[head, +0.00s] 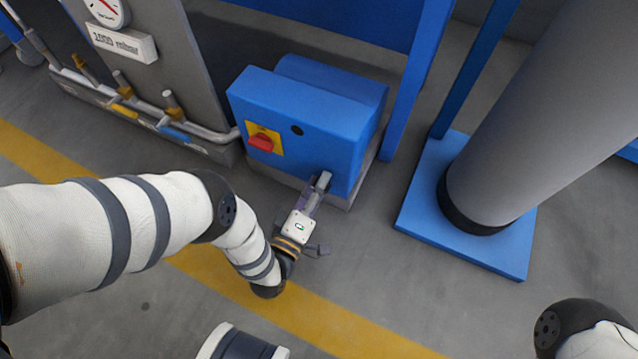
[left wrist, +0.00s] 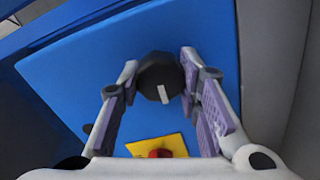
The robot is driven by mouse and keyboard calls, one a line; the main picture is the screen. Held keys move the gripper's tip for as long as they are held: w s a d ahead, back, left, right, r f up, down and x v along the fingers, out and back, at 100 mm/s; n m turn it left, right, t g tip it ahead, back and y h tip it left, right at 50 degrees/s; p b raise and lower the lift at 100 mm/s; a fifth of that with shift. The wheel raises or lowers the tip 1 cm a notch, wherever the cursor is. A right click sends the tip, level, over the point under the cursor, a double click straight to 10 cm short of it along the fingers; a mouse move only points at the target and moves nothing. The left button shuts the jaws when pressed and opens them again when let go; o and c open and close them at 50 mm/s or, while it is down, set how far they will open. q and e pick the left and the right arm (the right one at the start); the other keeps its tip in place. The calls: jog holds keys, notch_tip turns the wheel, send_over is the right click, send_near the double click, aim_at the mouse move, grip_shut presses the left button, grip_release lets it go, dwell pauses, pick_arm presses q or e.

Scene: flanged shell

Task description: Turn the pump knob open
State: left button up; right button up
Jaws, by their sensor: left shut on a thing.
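The blue pump box (head: 300,115) stands on the floor in the middle of the head view. In the left wrist view a black round knob (left wrist: 155,72) with a white pointer mark sits on its blue face. The mark points down, slightly right, in that view. My left gripper (head: 322,181) is at the lower right of the box's front face. It also shows in the left wrist view (left wrist: 160,62), with its fingers shut on the black knob, one on each side. The gripper hides the knob in the head view. My right gripper is out of view.
A red switch (head: 262,141) on a yellow plate is on the same face; it also shows in the left wrist view (left wrist: 160,153). A thick grey column (head: 540,110) stands right on a blue base (head: 415,225). Pipes with valves (head: 170,108) run at left.

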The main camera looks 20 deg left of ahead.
pick_arm(q)
jog(key=shift+d+n, duration=0.1)
jog(key=shift+n, duration=0.3)
jog(key=o, duration=1.1)
jog(key=shift+o, duration=0.2)
jog(key=s, duration=1.2)
jog(key=shift+a, duration=0.25)
